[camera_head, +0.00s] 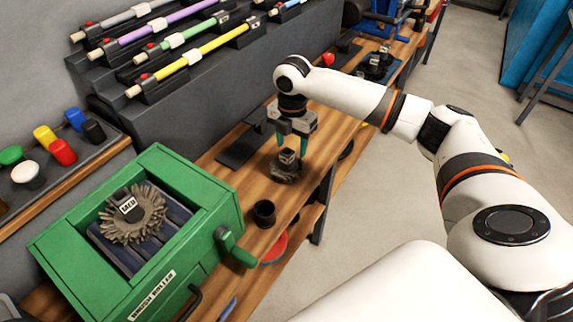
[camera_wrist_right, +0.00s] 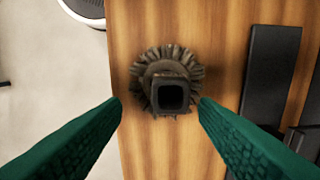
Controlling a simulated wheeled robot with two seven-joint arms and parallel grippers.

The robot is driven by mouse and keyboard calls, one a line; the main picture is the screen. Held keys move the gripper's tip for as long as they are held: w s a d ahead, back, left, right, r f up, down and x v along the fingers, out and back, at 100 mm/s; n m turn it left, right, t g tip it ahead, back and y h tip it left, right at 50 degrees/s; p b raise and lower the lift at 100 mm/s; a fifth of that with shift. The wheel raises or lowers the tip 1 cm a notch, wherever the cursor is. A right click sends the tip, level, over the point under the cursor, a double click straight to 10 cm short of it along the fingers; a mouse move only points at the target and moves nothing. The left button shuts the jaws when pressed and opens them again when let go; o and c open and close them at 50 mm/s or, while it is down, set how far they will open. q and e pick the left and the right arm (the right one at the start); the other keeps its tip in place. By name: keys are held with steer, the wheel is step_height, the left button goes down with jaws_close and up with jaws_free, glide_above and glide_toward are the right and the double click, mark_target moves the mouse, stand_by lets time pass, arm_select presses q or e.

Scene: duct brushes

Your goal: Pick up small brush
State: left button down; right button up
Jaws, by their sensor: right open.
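The small brush (camera_head: 285,167) is a grey-brown round brush with a dark square hub on top, standing on the wooden bench. It also shows in the right wrist view (camera_wrist_right: 168,82), seen from above. My right gripper (camera_head: 290,150) is open above the brush, its green fingers pointing down. In the right wrist view the fingertips (camera_wrist_right: 160,102) lie to either side of the brush, with a gap on each side; whether they reach its height I cannot tell. A larger brush (camera_head: 133,213) with a labelled hub sits in the green box machine. My left gripper is not in view.
The green machine (camera_head: 180,270) with its crank handle stands on the bench at front left. A small black cup (camera_head: 264,213) stands between it and the small brush. A dark flat plate (camera_head: 240,150) lies left of my gripper. Coloured rods (camera_head: 200,55) rest on a rack behind.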

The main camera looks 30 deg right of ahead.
mark_target(287, 160)
steer(key=shift+f, duration=0.5)
steer(key=f, duration=0.2)
steer(key=a+f, duration=0.1)
steer(key=f, duration=0.1)
steer(key=shift+w+f+p, duration=0.2)
steer(key=shift+f+p, duration=0.15)
steer(key=shift+f, duration=0.45)
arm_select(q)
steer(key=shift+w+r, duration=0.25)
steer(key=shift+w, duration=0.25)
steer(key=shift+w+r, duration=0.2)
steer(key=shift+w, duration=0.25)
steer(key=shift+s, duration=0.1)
arm_select(e)
steer(key=shift+c, duration=0.2)
steer(key=shift+c, duration=1.4)
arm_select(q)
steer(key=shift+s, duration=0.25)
arm_select(e)
jaws_close()
